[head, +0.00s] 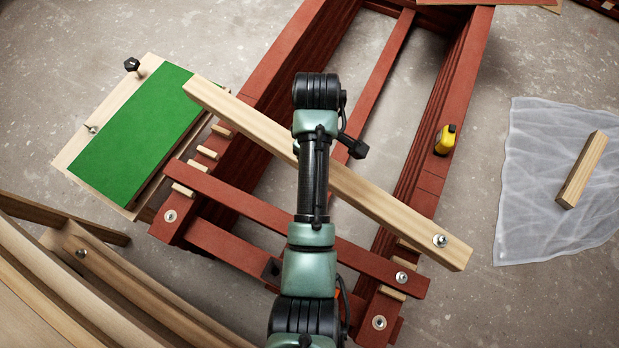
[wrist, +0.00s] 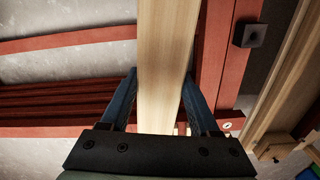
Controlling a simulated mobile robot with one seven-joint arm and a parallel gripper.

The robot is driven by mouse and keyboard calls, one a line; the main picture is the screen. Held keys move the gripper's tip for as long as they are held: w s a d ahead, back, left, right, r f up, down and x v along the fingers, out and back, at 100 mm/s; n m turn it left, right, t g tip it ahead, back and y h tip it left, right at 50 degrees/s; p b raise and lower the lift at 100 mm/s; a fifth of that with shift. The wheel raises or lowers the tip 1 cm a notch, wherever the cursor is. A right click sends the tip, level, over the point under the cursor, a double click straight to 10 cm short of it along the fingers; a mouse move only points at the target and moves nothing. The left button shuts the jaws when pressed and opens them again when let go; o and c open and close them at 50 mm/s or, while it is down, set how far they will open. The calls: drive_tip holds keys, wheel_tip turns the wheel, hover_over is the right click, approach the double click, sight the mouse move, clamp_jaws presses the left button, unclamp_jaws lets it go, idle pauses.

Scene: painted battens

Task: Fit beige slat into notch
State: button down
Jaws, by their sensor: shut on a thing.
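The beige slat (head: 385,205) is a long pale wooden bar lying diagonally across the red frame (head: 280,62), over both side rails, with a bolt near its right end. In the wrist view the slat (wrist: 166,45) runs between the two blue fingers of my gripper (wrist: 162,95), which is shut on it. In the head view my arm hides the gripper and the slat's middle. Pale blocks (head: 207,152) on the left rail and a pale block (head: 392,293) on the right rail have gaps between them. I cannot tell which gap is the notch, or whether the slat touches the rails.
A red crosspiece (head: 250,213) spans the frame nearer me, close to the slat. A green-topped board (head: 135,130) lies left. A short wood block (head: 581,170) lies on a translucent sheet (head: 540,200) at right.

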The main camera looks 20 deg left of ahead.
drive_tip(key=shift+n, duration=0.8)
drive_tip(key=f+b, duration=0.2)
drive_tip(key=f, duration=0.1)
drive_tip(key=a+f+b, duration=0.1)
drive_tip(key=shift+w+f, duration=0.3)
wheel_tip(320, 180, down, 10)
drive_tip(key=b, duration=0.4)
drive_tip(key=shift+c, duration=0.6)
unclamp_jaws()
drive_tip(key=shift+s+f, duration=0.1)
drive_tip(key=shift+f, duration=0.05)
wheel_tip(320, 180, up, 12)
drive_tip(key=p, duration=0.4)
